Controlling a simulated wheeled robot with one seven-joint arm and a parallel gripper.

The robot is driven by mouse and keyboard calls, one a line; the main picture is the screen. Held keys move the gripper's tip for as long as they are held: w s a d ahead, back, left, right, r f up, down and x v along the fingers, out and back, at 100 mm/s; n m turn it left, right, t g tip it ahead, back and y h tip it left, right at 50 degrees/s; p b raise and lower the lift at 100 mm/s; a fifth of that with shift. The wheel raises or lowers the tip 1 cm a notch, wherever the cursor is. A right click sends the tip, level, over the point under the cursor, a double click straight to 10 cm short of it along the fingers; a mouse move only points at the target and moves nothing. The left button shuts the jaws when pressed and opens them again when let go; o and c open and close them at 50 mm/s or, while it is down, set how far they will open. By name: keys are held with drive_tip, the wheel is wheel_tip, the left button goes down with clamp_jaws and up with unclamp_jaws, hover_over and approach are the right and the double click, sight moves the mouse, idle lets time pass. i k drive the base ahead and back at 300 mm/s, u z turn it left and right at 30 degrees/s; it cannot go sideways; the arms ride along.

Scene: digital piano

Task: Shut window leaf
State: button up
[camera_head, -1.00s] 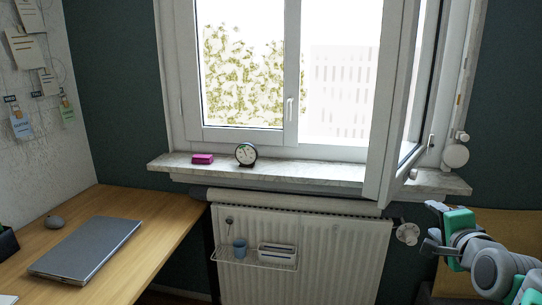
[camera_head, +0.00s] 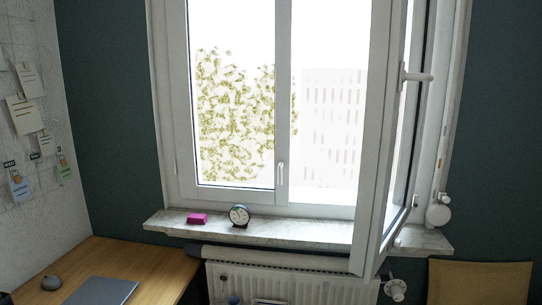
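The right window leaf (camera_head: 371,170) stands open, swung inward into the room, its free edge toward me and overhanging the sill. My gripper is out of the picture now.
The sill (camera_head: 300,231) carries a pink box (camera_head: 197,218) and a round alarm clock (camera_head: 239,215), both left of the open leaf. Below are a radiator (camera_head: 300,287) and its valve (camera_head: 395,289). A desk (camera_head: 130,262) with a laptop (camera_head: 100,291) is at left, a wooden chair back (camera_head: 480,281) at right.

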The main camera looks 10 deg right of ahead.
sight(376, 227)
drive_tip(key=u, duration=0.95)
drive_tip(key=i, duration=1)
drive_tip(key=z, duration=1.55)
